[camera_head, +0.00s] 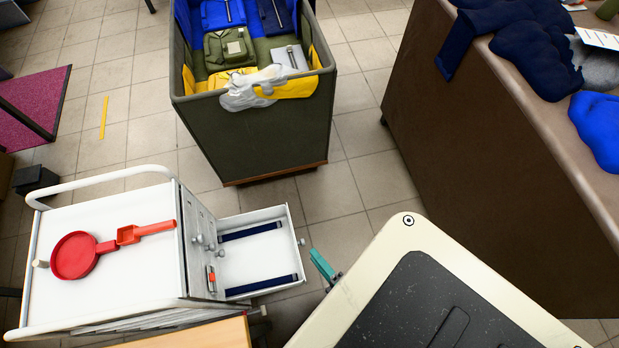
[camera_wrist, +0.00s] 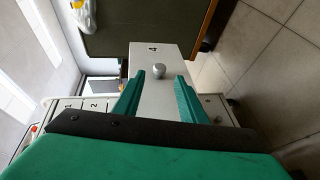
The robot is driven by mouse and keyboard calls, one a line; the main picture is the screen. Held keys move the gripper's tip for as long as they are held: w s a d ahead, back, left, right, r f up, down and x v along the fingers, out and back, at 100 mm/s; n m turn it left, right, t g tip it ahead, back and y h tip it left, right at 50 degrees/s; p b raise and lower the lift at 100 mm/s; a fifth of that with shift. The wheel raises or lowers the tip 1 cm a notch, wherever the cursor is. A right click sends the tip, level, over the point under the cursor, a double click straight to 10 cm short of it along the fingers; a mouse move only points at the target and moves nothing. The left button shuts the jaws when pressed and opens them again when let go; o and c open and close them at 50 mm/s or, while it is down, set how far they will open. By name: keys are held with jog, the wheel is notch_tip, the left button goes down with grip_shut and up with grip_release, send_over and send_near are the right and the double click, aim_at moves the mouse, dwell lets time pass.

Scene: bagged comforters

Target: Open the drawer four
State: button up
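A white drawer cart (camera_head: 115,235) stands at the lower left in the head view. One drawer (camera_head: 255,262) is pulled out from its right side and holds two dark blue straps. In the wrist view the protruding drawer front marked 4 (camera_wrist: 172,55) has a round grey knob (camera_wrist: 158,71). This knob also shows at the drawer's outer face in the head view (camera_head: 301,242). My gripper (camera_wrist: 160,77) has teal fingers spread apart, with the knob seen between them. In the head view my gripper (camera_head: 318,258) is just right of the drawer front, seemingly apart from it.
A red pan (camera_head: 74,255) and a red-orange scoop (camera_head: 145,232) lie on the cart top. A dark green bin (camera_head: 262,140) with bagged items stands behind the drawer. A brown counter (camera_head: 500,160) with dark blue fabric is at right. Tiled floor lies between them.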

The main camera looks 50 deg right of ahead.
jog(key=shift+v, duration=1.1)
